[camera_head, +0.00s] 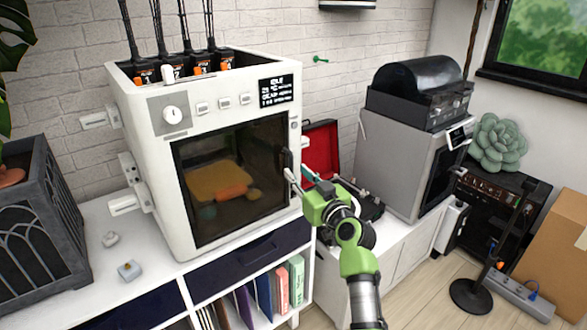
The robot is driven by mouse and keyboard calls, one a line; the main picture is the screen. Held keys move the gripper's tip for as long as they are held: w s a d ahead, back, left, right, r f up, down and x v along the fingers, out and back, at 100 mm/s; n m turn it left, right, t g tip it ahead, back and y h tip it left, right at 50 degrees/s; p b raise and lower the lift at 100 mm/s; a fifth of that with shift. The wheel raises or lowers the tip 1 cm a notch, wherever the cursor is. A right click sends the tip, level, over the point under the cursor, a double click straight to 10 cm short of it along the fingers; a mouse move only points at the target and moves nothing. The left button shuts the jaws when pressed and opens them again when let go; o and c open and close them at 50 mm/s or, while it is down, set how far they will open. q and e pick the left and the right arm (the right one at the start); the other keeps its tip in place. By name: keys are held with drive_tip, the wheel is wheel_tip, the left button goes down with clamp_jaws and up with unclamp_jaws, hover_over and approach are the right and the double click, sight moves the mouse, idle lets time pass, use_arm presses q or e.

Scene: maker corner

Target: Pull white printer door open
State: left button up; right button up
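The white printer (222,110) stands on the white shelf unit at left centre. Its front door, with a dark window (230,185), looks closed. Orange and other shapes show dimly behind the glass. A dark handle (285,158) is at the door's right edge. My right gripper (292,180) is at that edge, just below the visible part of the handle, with its green and black body to the right. Its fingertips are small and overlap the handle area, so I cannot tell whether they grip it. My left gripper is out of view.
A grey printer (400,170) with a black-topped machine (418,92) stands to the right. An open red case (320,150) lies behind my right gripper. Small pieces (129,270) lie on the shelf top (165,280) left of the white printer, beside a dark planter (40,235).

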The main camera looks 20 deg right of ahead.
sight(292, 168)
drive_tip(key=shift+w+a, duration=0.15)
drive_tip(key=shift+w, duration=0.7)
drive_tip(key=shift+w+a, duration=0.1)
drive_tip(key=shift+w, duration=0.7)
clamp_jaws()
drive_tip(key=shift+s, duration=0.1)
